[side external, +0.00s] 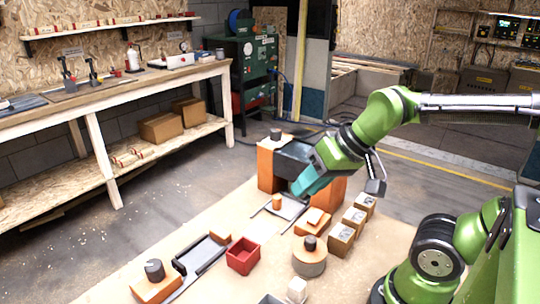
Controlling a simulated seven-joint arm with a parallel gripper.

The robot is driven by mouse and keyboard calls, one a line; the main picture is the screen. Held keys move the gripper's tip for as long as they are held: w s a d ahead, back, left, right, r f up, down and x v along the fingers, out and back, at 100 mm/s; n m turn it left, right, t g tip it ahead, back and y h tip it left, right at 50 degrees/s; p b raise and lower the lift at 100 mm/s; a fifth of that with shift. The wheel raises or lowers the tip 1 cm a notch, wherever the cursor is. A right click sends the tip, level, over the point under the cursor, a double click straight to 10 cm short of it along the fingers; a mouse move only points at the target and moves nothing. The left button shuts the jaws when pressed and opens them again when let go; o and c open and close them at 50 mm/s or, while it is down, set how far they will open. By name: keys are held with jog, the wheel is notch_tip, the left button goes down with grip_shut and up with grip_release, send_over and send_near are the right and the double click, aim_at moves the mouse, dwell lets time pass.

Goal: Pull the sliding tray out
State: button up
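A grey tray (291,208) with dark side rails lies on the board in front of an orange and black arch-like structure (266,165). A small orange block (277,202) stands on the tray near its left side. My gripper (298,194), teal at its end, points down and left just above the back of the tray, close to the orange block. I cannot tell whether it touches anything. Its fingers are too small and partly hidden to show whether they are open or shut.
A second dark slide (200,254) with orange blocks lies front left, beside a red open box (243,257). A round grey and orange piece (310,259) and several tan boxes (341,240) stand to the right. The board's left front has free room.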

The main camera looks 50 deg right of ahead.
jog(key=o, duration=0.5)
jog(key=w+d+m+g, duration=0.1)
jog(key=w, duration=0.2)
jog(key=w+d+f+m+g, duration=0.1)
jog(key=w+d, duration=0.1)
jog(key=w, duration=0.1)
jog(key=w+d+f+m+g, duration=0.1)
jog(key=w+d, duration=0.1)
jog(key=w, duration=0.1)
jog(key=shift+d+h, duration=0.2)
jog(key=shift+h, duration=0.1)
jog(key=m+g+h, duration=0.1)
jog(key=m+g, duration=0.3)
jog(key=m, duration=0.5)
send_over(277, 196)
notch_tip(277, 196, down, 4)
notch_tip(277, 196, down, 16)
jog(key=shift+r, duration=0.1)
grip_shut()
